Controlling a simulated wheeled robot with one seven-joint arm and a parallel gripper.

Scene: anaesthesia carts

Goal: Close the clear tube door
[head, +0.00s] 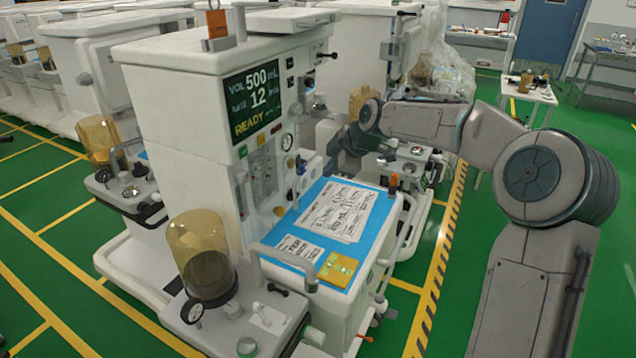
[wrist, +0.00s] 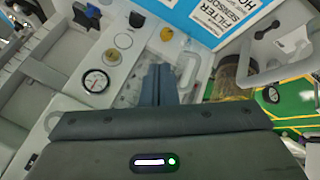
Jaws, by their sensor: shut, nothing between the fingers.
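The flow-tube panel (head: 262,172) is on the front of the white machine, below the lit screen, with pale vertical tubes. The clear door is hard to separate from this panel, and I cannot tell how far it stands open. In the wrist view, my gripper (wrist: 158,82) has its dark fingers together, with nothing seen between them. They point at the machine's front, over a pale panel (wrist: 130,88) that they partly hide. I cannot tell whether they touch it. In the head view, my arm reaches in from the right and the fingers are not clear.
A round gauge (wrist: 95,81) and several knobs lie left of the fingers. A pale curved handle (wrist: 184,70) is close on their right. The blue-topped work surface (head: 340,215) with papers juts out below the panel. An amber dome (head: 197,245) stands at the front left.

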